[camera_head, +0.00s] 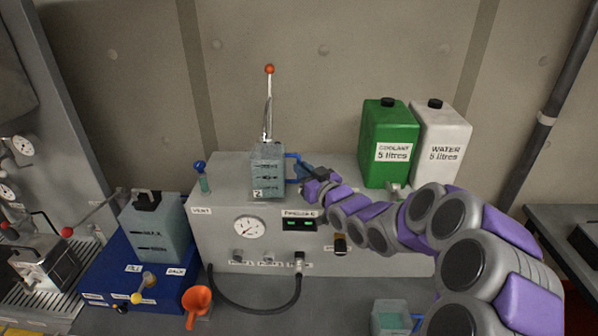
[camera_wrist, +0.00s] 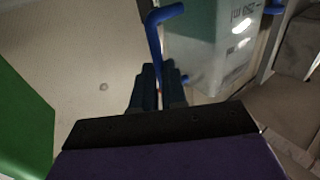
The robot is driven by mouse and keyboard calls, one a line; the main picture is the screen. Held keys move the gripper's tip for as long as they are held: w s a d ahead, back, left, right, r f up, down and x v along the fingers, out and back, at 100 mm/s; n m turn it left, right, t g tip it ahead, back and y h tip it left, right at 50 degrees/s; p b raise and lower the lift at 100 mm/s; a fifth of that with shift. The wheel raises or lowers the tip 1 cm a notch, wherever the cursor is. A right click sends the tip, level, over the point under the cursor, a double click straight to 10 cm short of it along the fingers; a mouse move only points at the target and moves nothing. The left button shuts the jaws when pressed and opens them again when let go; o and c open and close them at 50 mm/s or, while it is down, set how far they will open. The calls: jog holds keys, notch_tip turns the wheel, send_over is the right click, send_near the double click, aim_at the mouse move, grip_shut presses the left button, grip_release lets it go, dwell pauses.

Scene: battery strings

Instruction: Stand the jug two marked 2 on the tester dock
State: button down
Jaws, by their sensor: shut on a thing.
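The jug marked 2 (camera_head: 267,172), a translucent grey-green vessel with a blue side handle, is upright at the top of the grey tester (camera_head: 215,180). I cannot tell whether its base rests on the tester top or hangs just above it. My gripper (camera_head: 302,172) comes from the right and is shut on the blue handle. In the wrist view the dark fingers (camera_wrist: 158,88) close around the blue handle (camera_wrist: 154,45), with the jug wall (camera_wrist: 210,50) beside them. The dock surface under the jug is hidden. A lever with a red ball (camera_head: 269,70) stands behind the jug.
Green coolant (camera_head: 388,140) and white water (camera_head: 438,145) canisters stand behind my arm. A second jug (camera_head: 390,318) is at the front bottom edge. At left are a blue stand (camera_head: 100,270) with a tank (camera_head: 155,230), and an orange funnel (camera_head: 196,302). A black hose (camera_head: 255,310) loops in front.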

aim_at(298, 180)
jog(key=x, duration=0.2)
jog(key=shift+w+a+f, duration=0.1)
jog(key=shift+w+a, duration=0.05)
jog(key=shift+w, duration=0.15)
jog(key=shift+f, duration=0.75)
jog(key=shift+s, duration=0.1)
jog(key=c, duration=1.2)
grip_release()
jog(key=shift+o, duration=0.2)
jog(key=v, duration=1.2)
